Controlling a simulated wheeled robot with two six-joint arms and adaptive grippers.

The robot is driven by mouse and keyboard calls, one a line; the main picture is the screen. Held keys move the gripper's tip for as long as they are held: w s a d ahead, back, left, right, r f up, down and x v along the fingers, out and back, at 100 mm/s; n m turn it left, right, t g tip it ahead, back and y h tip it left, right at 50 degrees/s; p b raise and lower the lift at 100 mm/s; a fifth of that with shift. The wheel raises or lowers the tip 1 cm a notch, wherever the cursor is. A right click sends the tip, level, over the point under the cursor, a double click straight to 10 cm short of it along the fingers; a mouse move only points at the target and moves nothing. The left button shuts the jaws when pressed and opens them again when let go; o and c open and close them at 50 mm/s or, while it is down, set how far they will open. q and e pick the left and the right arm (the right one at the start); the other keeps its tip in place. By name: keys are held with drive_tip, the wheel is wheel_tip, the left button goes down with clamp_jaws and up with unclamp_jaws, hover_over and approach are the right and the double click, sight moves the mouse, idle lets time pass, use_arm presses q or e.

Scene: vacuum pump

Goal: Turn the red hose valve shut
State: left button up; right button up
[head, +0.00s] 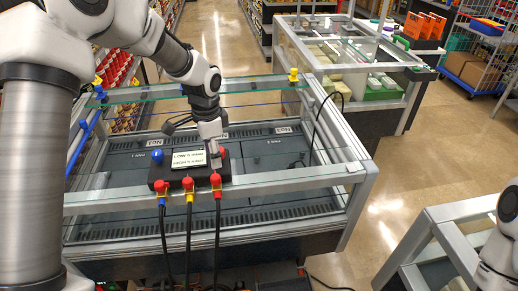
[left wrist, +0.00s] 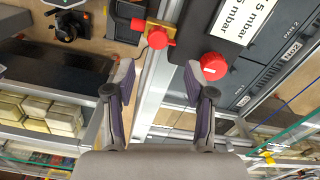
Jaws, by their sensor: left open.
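The black manifold (head: 175,170) lies across the front frame of the glass-topped freezer, with a blue knob (head: 157,156) at its left and a red knob (left wrist: 214,66) at its right. Three hose valves with red handles line its front edge. The valve on the red hose (head: 216,181) is the rightmost; its brass body and red handle show in the left wrist view (left wrist: 158,38). My left gripper (head: 216,160) is open and empty over the manifold's right end. In the left wrist view, the valve is beyond the gap between the fingertips (left wrist: 160,70). My right gripper is out of view.
Black hoses (head: 189,235) hang from the valves in front of the freezer (head: 250,232). A yellow fitting (head: 293,75) sits at its far right corner. Another freezer (head: 430,75) stands behind to the right. The tiled floor at right is clear.

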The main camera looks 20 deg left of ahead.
sight(215, 177)
use_arm(q)
drive_tip(key=shift+f, duration=0.1)
drive_tip(key=f+p, duration=0.1)
drive_tip(key=f, duration=0.2)
drive_tip(key=f+p, duration=0.1)
drive_tip(key=f, duration=0.2)
drive_tip(key=shift+s+f, duration=0.2)
drive_tip(key=shift+f, duration=0.2)
drive_tip(key=shift+w+f, duration=0.1)
drive_tip(key=shift+f, duration=0.2)
drive_tip(key=shift+s+r, duration=0.1)
drive_tip(key=shift+s, duration=0.1)
drive_tip(key=c, duration=0.5)
clamp_jaws()
